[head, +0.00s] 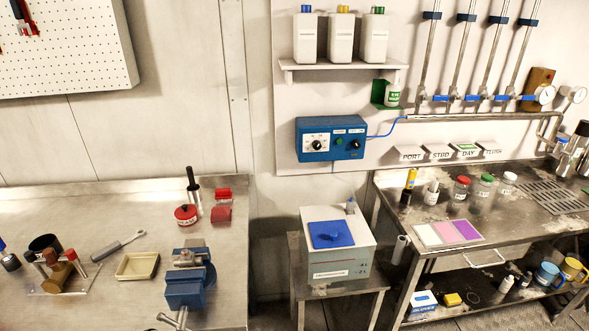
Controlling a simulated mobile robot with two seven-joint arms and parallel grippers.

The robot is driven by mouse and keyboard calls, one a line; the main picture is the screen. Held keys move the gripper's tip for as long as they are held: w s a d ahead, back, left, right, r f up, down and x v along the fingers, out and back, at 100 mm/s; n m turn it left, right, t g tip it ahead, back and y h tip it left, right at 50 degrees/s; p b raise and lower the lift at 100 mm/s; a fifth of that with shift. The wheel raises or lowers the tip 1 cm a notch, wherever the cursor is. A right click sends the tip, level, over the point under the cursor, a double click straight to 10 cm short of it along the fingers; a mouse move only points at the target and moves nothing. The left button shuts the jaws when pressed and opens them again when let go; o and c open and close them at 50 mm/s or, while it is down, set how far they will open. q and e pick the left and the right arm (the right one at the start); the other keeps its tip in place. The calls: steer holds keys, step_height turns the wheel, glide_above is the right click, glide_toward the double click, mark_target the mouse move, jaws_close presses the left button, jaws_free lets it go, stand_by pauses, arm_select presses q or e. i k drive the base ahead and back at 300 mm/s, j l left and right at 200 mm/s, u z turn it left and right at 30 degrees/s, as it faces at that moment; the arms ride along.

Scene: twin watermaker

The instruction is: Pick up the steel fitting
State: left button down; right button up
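A blue bench vise (190,285) stands at the front right of the left bench. A small steel-coloured piece (184,258) shows at its jaws; it may be the steel fitting, but it is too small to be sure. A metal bar end shows below the vise at the bottom edge of the picture. Neither of my grippers is in the head view.
The left bench (110,215) also bears a beige tray (137,266), a grey-handled tool (118,246), a red grease tin (186,215) and a stand with cylinders (62,275). A grey box with a blue lid (331,234) stands between the benches.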

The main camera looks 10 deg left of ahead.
mark_target(190, 260)
steer(key=j+u, duration=0.15)
steer(key=u, duration=0.35)
steer(key=k+j+u, duration=0.1)
steer(key=u, duration=0.35)
